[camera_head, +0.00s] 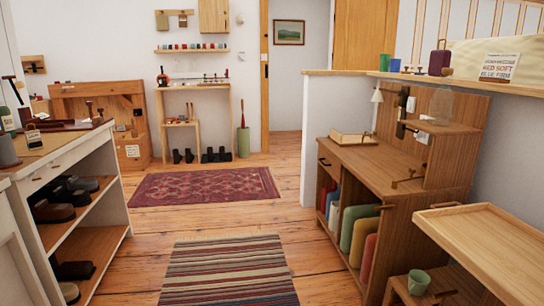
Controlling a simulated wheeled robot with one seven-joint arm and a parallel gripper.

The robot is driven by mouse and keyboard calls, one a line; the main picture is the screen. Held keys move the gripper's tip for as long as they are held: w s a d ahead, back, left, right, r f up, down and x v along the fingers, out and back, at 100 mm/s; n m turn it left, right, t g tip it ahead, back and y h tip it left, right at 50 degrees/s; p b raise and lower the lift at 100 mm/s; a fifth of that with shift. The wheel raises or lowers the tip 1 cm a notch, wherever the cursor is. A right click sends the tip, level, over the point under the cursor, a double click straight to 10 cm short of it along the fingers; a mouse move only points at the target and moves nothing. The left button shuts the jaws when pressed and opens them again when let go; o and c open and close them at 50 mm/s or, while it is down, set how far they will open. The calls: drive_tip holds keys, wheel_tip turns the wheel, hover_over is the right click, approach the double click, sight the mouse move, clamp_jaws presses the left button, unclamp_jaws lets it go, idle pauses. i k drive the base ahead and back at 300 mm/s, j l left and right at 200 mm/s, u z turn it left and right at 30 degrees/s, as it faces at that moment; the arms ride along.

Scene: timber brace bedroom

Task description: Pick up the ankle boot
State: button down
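Small dark footwear, boot-like in shape, stands on the floor at the far wall under a wooden console. One pair (183,156) is at the left and another group (216,155) is to its right. More dark shoes (78,185) lie on the open shelves of the white unit at the left, with another dark pair (76,270) lower down. All are too small or too dark to tell which one is an ankle boot. My gripper is not in view.
A red patterned rug (205,186) and a striped rug (229,272) lie on the open plank floor between the left shelf unit (116,240) and the wooden desk (400,180). A wooden tray table (480,240) juts in at the right front. A doorway (301,85) opens at the back.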

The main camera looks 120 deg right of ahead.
sight(222, 155)
drive_tip(key=z, duration=3.6)
drive_tip(key=i+u, duration=0.3)
drive_tip(key=i, duration=3.45)
drive_tip(key=i+j, duration=0.1)
drive_tip(key=i, duration=2.85)
drive_tip(key=i+j+z, duration=0.1)
drive_tip(key=i+z, duration=0.4)
drive_tip(key=i+j+z, duration=0.5)
drive_tip(key=i, duration=0.15)
drive_tip(key=i+j+z, duration=0.45)
drive_tip(key=i+l, duration=0.05)
